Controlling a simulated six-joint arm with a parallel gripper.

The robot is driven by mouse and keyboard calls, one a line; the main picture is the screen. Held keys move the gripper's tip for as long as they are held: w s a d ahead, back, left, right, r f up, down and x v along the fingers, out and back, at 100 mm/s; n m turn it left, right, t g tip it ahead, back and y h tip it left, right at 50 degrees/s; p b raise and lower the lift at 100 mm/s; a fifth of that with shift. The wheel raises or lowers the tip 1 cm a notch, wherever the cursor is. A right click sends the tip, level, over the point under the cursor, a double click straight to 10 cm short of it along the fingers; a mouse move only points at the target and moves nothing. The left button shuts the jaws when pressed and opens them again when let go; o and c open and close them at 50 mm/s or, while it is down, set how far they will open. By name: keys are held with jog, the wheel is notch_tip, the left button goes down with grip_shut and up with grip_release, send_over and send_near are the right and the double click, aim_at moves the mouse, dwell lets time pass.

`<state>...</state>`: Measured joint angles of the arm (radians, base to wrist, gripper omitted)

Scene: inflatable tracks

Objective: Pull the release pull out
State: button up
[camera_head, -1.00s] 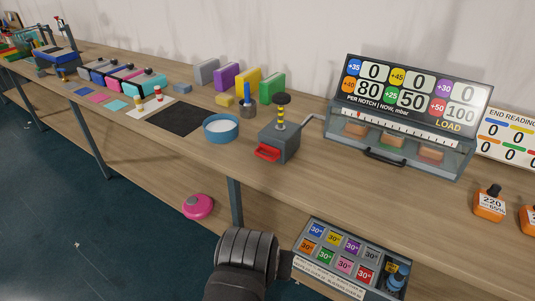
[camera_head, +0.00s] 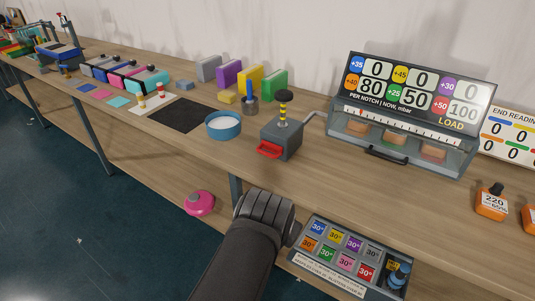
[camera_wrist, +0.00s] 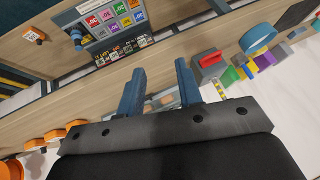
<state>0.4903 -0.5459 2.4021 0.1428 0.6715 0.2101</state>
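A red pull (camera_head: 268,151) sticks out low on the front of a grey box (camera_head: 284,138) on the bench. A yellow-and-black striped post (camera_head: 283,107) stands on the box. The wrist view shows a red part (camera_wrist: 209,58) on the grey box, right of my gripper. My gripper (camera_wrist: 157,68) is open, with two blue-grey fingers apart and nothing between them. In the head view my arm is in front of the bench's front edge, below the box and apart from it. The fingers are hidden there behind my wrist.
A blue bowl (camera_head: 223,127) stands just left of the box. A display case (camera_head: 398,152) with a dark handle stands to the right. A tray of coloured tiles (camera_head: 350,254) is low beside my arm. A pink round object (camera_head: 200,203) is left of it. The bench front is clear.

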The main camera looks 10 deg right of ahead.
aim_at(267, 154)
jog(key=w+d+r+m+t+h, duration=0.1)
jog(key=w+d+m+t, duration=0.1)
jog(key=w+d+m, duration=0.5)
jog(key=w+d+r+m+t+h, duration=0.15)
jog(key=w+m, duration=0.25)
jog(key=w, duration=0.8)
jog(key=w+a+f+m+h, duration=0.65)
jog(key=w+a+f, duration=0.25)
jog(key=a+f, duration=0.45)
jog(key=shift+m+t, duration=0.25)
jog(key=shift+t, duration=0.1)
jog(key=x, duration=1.7)
jog(key=shift+d+f, duration=0.3)
jog(key=shift+f, duration=0.15)
grip_shut()
